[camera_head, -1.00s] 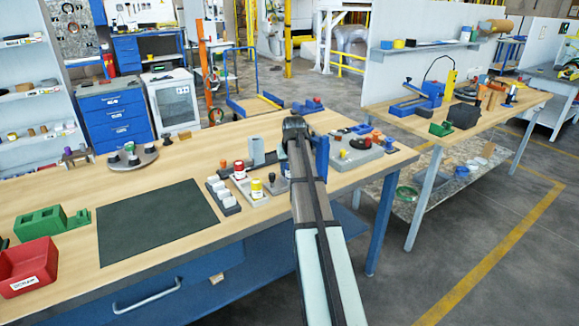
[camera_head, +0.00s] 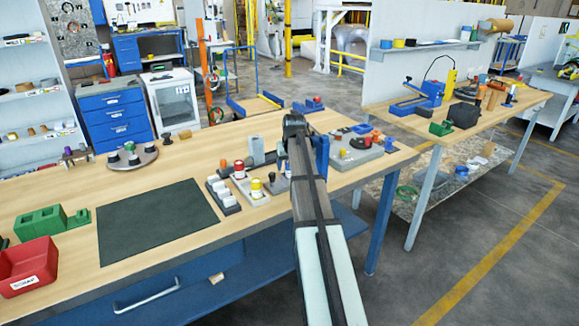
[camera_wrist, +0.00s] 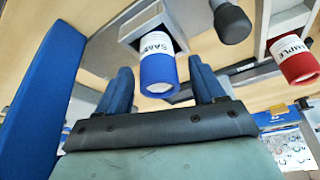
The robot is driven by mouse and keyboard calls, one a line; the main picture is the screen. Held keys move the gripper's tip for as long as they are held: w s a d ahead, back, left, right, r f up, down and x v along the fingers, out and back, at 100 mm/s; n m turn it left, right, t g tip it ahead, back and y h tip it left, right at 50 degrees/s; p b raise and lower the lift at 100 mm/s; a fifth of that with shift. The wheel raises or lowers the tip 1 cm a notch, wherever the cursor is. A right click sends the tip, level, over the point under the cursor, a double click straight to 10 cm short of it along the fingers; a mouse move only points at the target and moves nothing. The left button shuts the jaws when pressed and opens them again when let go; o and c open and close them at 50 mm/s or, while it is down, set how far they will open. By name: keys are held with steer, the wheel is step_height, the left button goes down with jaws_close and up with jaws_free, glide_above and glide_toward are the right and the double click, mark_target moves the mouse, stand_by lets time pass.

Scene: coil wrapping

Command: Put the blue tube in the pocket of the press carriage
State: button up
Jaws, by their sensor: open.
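In the wrist view, a blue tube (camera_wrist: 157,68) with a white SAMPLE label sits at a grey square-edged holder (camera_wrist: 128,30). My gripper (camera_wrist: 160,74) is open, with one blue finger on each side of the tube. I cannot tell whether either finger touches it. In the head view my arm hides the blue tube and the fingertips. I cannot clearly make out the press carriage or its pocket.
A red-capped sample tube (camera_wrist: 297,62) and a dark round knob (camera_wrist: 232,24) are close by in the wrist view. A tall blue part (camera_wrist: 45,90) stands at left. The dark green mat (camera_head: 155,222) is clear.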

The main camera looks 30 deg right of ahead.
steer(key=v, duration=1.1)
stand_by(1.1)
